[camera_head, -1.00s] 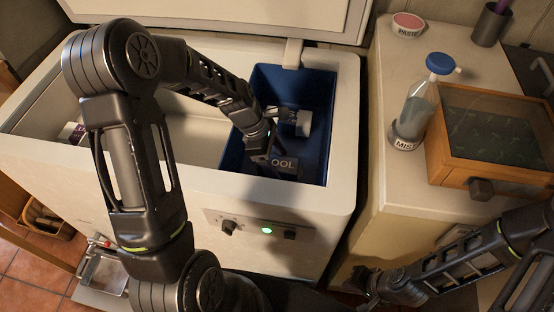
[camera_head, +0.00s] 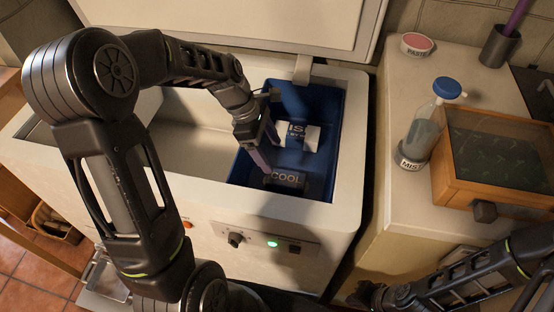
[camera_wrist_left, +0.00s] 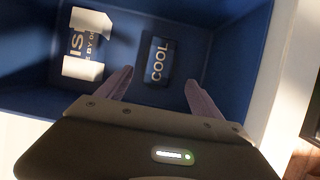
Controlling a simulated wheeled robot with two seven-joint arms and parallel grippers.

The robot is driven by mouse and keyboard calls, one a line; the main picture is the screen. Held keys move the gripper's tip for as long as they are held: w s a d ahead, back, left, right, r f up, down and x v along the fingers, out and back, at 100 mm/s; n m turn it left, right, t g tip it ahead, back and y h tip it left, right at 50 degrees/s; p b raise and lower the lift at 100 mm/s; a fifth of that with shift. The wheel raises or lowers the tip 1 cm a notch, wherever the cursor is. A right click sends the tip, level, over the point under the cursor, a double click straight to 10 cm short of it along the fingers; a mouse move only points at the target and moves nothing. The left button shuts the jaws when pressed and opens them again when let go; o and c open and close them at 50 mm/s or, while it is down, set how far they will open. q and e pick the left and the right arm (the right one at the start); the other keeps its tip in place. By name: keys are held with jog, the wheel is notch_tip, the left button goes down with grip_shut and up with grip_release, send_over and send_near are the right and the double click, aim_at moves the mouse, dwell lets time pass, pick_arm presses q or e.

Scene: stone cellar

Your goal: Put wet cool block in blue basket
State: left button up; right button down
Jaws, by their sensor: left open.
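The dark block labelled COOL (camera_head: 285,180) lies at the front of the blue basket (camera_head: 324,160), which sits in the right part of an open white chest. In the left wrist view the block (camera_wrist_left: 157,62) lies between and beyond my two purple fingers, not touching them. My left gripper (camera_head: 264,146) is open and empty at the basket's left side, close to the block. My right gripper (camera_head: 372,296) is low at the bottom, partly hidden; its jaws are not clear. Whether the block is wet cannot be told.
Behind the block in the basket is a label with white pieces (camera_head: 297,137). The chest's left compartment (camera_head: 195,130) shows a bare floor. On the right counter stand a MIST bottle (camera_head: 425,130), a wood-framed glass box (camera_head: 490,160) and a PASTE dish (camera_head: 417,44).

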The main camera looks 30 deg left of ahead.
pick_arm(q)
jog(key=shift+s+a+r, duration=0.1)
jog(key=shift+a+r, duration=0.15)
jog(key=shift+r, duration=0.35)
jog(key=shift+c, duration=0.5)
dwell(0.9)
